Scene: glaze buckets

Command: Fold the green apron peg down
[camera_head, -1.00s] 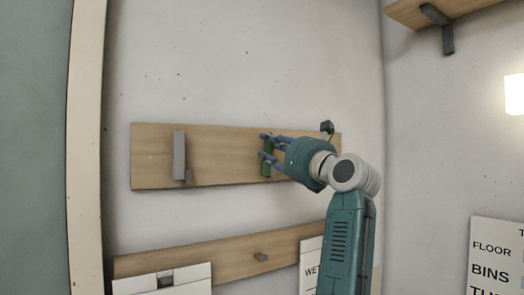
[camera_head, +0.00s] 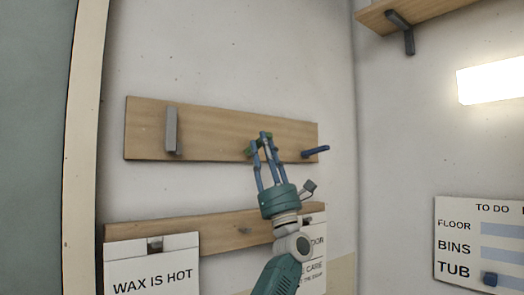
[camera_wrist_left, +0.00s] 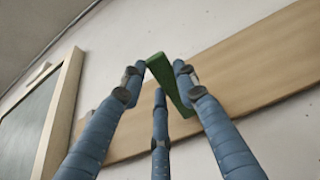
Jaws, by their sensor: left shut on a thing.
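The green apron peg (camera_head: 249,150) is on the upper wooden board on the wall, right of its middle. My left gripper (camera_head: 262,143) reaches up to it from below, its fingers closed around it and partly hiding it. In the left wrist view the green peg (camera_wrist_left: 169,86) is a slanting bar between the fingertips of my left gripper (camera_wrist_left: 165,70), its upper end at the tips. It looks tilted out from the board, but its exact angle is hard to tell. My right gripper does not show.
On the upper board (camera_head: 210,125), a grey peg (camera_head: 171,132) stands upright at left and a blue peg (camera_head: 316,151) sticks out at right. A lower board (camera_head: 210,231) holds signs (camera_head: 152,275).

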